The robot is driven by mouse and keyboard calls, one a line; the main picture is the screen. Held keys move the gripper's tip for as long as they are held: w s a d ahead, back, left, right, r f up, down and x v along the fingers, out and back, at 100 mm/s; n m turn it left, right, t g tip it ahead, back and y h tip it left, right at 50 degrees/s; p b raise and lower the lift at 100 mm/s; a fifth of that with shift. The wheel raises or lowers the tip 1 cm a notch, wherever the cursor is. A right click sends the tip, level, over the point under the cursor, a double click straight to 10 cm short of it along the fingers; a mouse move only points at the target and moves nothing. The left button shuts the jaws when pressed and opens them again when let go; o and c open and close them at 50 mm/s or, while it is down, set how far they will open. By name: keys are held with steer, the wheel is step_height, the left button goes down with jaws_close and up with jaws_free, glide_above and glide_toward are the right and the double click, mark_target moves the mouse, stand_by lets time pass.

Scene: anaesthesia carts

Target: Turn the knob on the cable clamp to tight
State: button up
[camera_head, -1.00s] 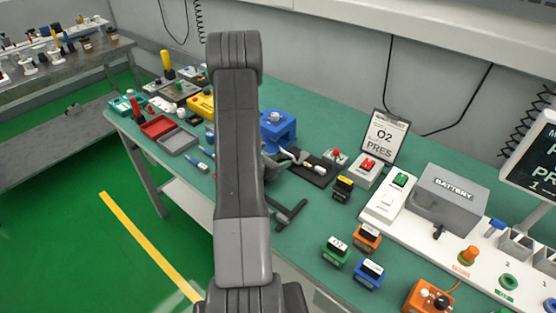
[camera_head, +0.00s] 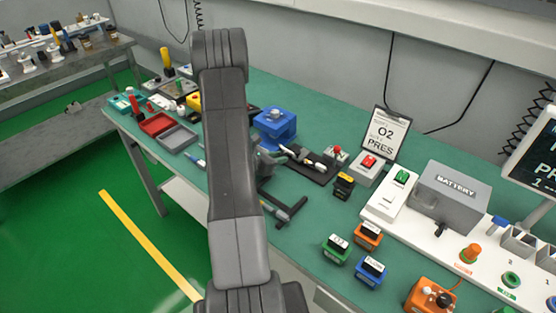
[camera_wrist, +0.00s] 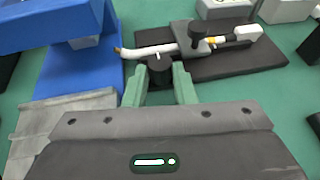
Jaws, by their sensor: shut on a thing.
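The cable clamp, a black plate (camera_wrist: 225,62) with a dark block (camera_wrist: 190,38) and a white cable (camera_wrist: 150,50) across it, lies ahead of my gripper in the wrist view. Its plate also shows right of my arm in the head view (camera_head: 318,172). A black round knob (camera_wrist: 160,74) with a small white mark on top stands beside the cable. My gripper (camera_wrist: 159,80) has its green fingers on either side of this knob and is shut on it. The knob's lower part is hidden. In the head view my arm hides much of the gripper.
A blue block-shaped device (camera_wrist: 85,50) stands close to the left of my fingers, also in the head view (camera_head: 275,128). A black and yellow block (camera_head: 343,186) and a red-button box (camera_head: 368,165) stand to the right. Green table is bare right of the fingers.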

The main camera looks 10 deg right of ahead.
steer(key=shift+w+a+m+g+h+b, duration=0.15)
steer(key=shift+m+g+h+b, duration=0.1)
steer(key=shift+m+g, duration=0.45)
steer(key=shift+w+m+g+h+b, duration=0.2)
steer(key=shift+m+g+h, duration=0.1)
steer(key=shift+m+g, duration=0.4)
steer(key=shift+w+a+m+g+h+b, duration=0.15)
steer(key=shift+m+g+h, duration=0.1)
steer(key=shift+m+g, duration=0.45)
steer(key=shift+d+g, duration=0.15)
steer(key=shift+g, duration=0.25)
